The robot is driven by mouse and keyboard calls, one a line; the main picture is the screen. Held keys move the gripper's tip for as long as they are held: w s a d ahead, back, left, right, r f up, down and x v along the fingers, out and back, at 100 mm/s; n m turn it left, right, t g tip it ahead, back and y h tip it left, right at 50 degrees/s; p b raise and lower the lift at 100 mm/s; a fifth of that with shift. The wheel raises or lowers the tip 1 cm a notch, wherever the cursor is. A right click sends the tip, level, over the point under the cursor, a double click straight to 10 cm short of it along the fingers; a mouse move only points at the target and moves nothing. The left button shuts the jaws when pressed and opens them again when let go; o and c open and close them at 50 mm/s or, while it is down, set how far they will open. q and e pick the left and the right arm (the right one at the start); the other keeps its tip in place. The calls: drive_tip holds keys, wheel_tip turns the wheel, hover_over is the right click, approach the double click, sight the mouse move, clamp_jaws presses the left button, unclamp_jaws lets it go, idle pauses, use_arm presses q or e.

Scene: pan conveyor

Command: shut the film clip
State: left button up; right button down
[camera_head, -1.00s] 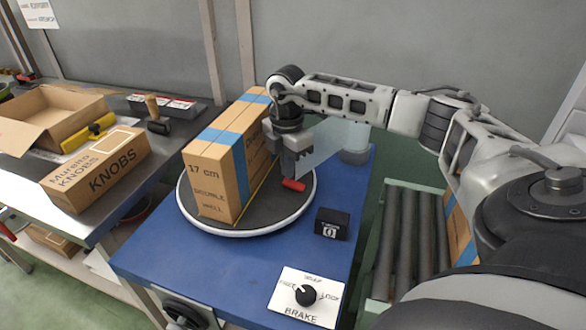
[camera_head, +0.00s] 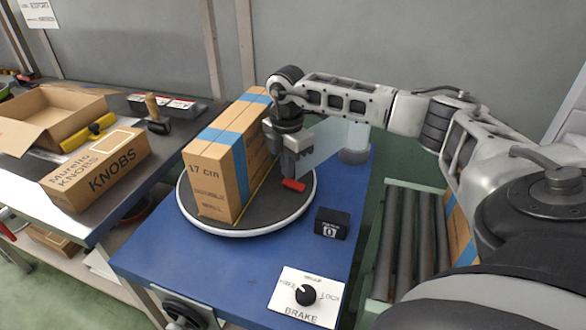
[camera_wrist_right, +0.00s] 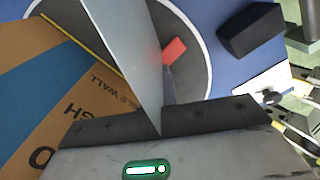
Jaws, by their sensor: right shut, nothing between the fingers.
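A small red clip part (camera_head: 293,185) shows just below my right gripper (camera_head: 297,171), near the right rim of the round turntable (camera_head: 262,229). In the right wrist view the red part (camera_wrist_right: 174,50) sits at the end of a short grey piece, beside a translucent film sheet (camera_wrist_right: 128,45). The film (camera_head: 325,143) also shows behind the gripper in the head view. My right gripper is shut with nothing in it. Whether its fingertips touch the clip cannot be told. The left gripper is out of view.
A tall carton (camera_head: 212,180) with blue tape stands on the turntable, close left of the gripper. A black block (camera_head: 332,223) and a brake dial plate (camera_head: 305,296) lie on the blue table (camera_head: 160,258). A roller conveyor (camera_head: 405,245) is to the right.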

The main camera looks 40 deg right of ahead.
sight(288, 181)
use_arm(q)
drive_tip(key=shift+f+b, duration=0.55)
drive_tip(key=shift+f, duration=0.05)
use_arm(e)
drive_tip(key=shift+f, duration=1.05)
drive_tip(key=shift+r+p, duration=1)
drive_tip(key=shift+r, duration=0.05)
wheel_tip(288, 181, up, 2)
drive_tip(key=shift+r+p, duration=0.1)
drive_tip(key=shift+p, duration=0.75)
wheel_tip(288, 181, up, 3)
drive_tip(key=p, duration=0.2)
drive_tip(key=shift+p, duration=0.3)
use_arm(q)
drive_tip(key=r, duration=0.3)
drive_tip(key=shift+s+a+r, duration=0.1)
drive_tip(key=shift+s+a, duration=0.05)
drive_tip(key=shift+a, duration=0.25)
use_arm(e)
drive_tip(key=shift+s, duration=0.1)
